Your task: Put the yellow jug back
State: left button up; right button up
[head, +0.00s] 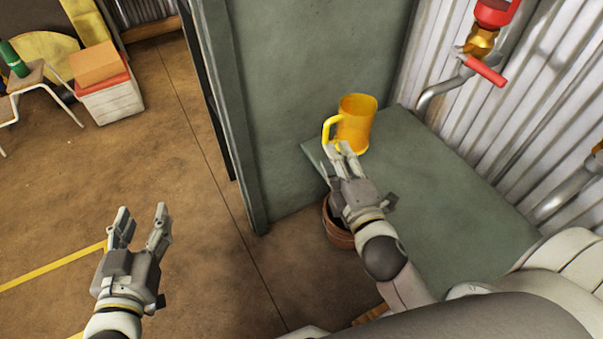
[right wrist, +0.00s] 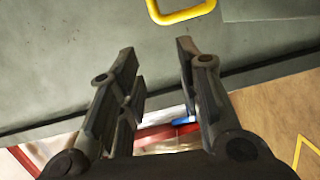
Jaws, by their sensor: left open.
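The yellow jug (head: 356,124) stands upright on the grey-green shelf (head: 440,185) by the upright panel, its handle towards the left. My right gripper (head: 343,152) is just in front of the jug and overlaps its lower edge in the head view. In the right wrist view its fingers (right wrist: 158,52) are apart with nothing between them. The jug's yellow handle (right wrist: 183,12) shows beyond the fingertips at the top of that view. My left gripper (head: 142,214) is open and empty over the floor at the left.
A grey-green panel (head: 300,90) rises beside the shelf. Red-handled pipework (head: 485,65) sticks out from the corrugated wall at the right. A brown pot (head: 340,234) is below the shelf's left edge. A box (head: 105,95) and stool (head: 35,80) stand far left; the floor between is clear.

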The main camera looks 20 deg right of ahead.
jog(key=s+a+r+m+g+y, duration=0.2)
jog(key=a+m+y, duration=0.3)
jog(key=a+m, duration=0.4)
jog(key=m, duration=0.4)
jog(key=shift+s+a, duration=0.15)
jog(key=shift+a, duration=0.05)
